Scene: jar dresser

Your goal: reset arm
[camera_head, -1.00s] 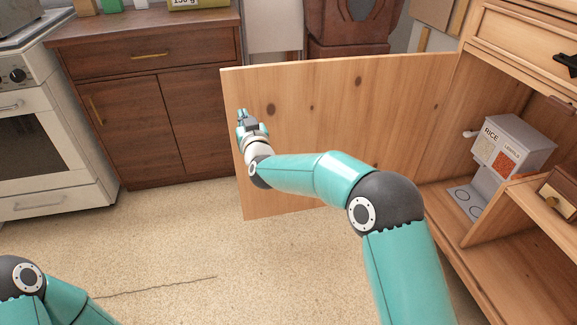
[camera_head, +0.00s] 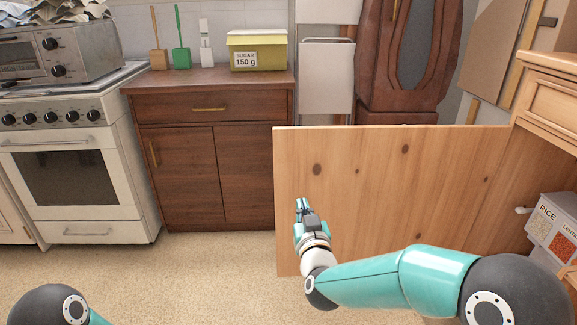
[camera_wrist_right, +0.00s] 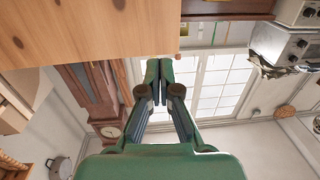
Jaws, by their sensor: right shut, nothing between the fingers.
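My right gripper (camera_head: 302,206) is in front of the open wooden cabinet door (camera_head: 400,180), near its left edge. The fingers are shut and empty; in the right wrist view the two fingertips (camera_wrist_right: 160,72) meet. I cannot tell whether the gripper touches the door. The right arm reaches in from the lower right. Of my left arm, only a dark joint and a bit of teal show at the lower left; its gripper is out of view.
A rice and lentils dispenser (camera_head: 552,232) stands inside the cabinet at the right. A brown dresser (camera_head: 212,150) with a yellow sugar box (camera_head: 257,50) on it and a white stove (camera_head: 70,165) stand at the back left. The floor (camera_head: 190,275) in front is clear.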

